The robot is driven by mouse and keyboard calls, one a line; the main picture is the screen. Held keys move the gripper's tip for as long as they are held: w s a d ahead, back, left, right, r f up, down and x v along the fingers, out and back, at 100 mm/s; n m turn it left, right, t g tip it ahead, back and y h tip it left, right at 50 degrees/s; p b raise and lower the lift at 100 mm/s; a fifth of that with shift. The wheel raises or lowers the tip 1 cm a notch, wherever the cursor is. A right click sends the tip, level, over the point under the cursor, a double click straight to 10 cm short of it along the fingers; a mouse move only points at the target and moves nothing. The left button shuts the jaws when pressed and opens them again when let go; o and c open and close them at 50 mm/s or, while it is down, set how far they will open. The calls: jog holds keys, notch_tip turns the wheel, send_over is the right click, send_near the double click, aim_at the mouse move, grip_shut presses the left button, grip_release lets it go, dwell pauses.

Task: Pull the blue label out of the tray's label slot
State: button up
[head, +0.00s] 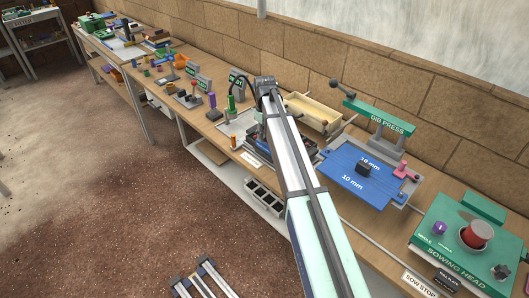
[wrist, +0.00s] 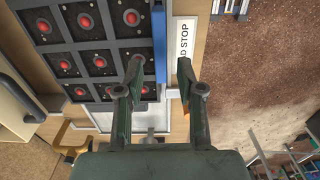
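The tray (wrist: 105,48) is dark, with several cells that each hold a red round piece, at the upper left of the wrist view. A thin blue strip, which looks like the blue label (wrist: 160,40), runs along the tray's right side. My gripper (wrist: 160,68) is open, one finger over the tray's edge and the other to the right of the strip. The strip lies between the fingers, and I cannot tell whether either touches it. In the head view my arm hides most of the tray (head: 309,150), and the fingers are not clear.
A white sign ending in "STOP" (wrist: 183,42) lies just right of the strip, by the bench edge. The floor (wrist: 250,60) is beyond. In the head view, a blue "10 mm" board (head: 345,184) and green dib press (head: 380,115) stand right of my arm.

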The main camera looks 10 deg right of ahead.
aim_at(265, 144)
jog(key=shift+f, duration=0.5)
jog(key=shift+f, duration=0.2)
jog(key=shift+f+b, duration=0.75)
jog(key=shift+f, duration=1.05)
grip_shut()
